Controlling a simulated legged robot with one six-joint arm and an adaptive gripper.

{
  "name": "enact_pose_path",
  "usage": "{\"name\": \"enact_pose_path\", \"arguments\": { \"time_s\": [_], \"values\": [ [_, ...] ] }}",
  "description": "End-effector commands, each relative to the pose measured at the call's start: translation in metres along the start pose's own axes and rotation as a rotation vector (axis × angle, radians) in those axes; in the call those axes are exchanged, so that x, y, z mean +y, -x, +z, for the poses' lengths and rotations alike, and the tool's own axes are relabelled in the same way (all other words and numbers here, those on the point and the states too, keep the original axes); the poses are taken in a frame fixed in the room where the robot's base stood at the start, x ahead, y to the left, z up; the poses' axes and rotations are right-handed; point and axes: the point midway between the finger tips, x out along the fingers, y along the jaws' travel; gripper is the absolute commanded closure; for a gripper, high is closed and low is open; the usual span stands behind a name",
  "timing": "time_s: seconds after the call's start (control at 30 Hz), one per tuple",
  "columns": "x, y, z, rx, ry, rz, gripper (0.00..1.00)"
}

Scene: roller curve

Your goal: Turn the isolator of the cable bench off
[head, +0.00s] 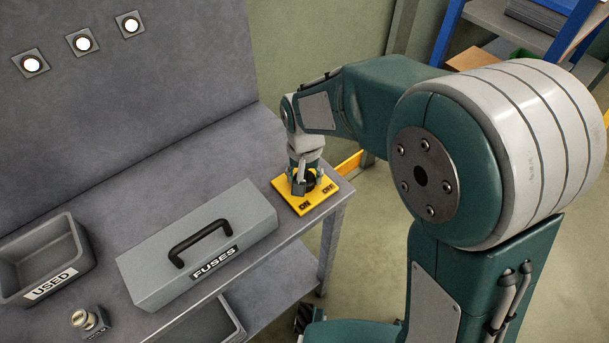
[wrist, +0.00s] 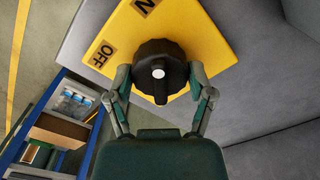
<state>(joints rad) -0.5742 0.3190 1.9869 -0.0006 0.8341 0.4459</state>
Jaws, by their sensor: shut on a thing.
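The isolator is a yellow plate (head: 322,194) with a round black knob (head: 299,188), set at the right end of the grey bench (head: 120,205). The plate carries a label ON at its near left and OFF at its near right. My gripper (head: 306,178) is over the knob from above, with its fingers at the knob's sides. In the wrist view the ribbed black knob (wrist: 160,58) with a white spot sits between the two fingers of my gripper (wrist: 160,80), which are shut on it.
A grey FUSES case (head: 200,242) with a black handle stands left of the isolator. A grey USED bin (head: 45,262) and a small brass-topped block (head: 88,318) are further left. Three lit white lamps (head: 82,43) are on the back panel. A blue shelf (head: 480,30) stands behind.

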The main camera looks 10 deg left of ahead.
Motion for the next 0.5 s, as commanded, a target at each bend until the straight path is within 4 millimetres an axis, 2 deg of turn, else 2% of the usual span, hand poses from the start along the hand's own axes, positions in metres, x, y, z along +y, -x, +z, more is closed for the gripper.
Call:
{"name": "enact_pose_path", "arguments": {
  "time_s": [0.27, 0.5],
  "values": [
    [-0.0003, -0.0020, 0.0014, -0.005, 0.182, 0.000, 0.78],
    [-0.0002, -0.0023, 0.0016, -0.006, 0.407, 0.000, 0.78]
  ]
}}
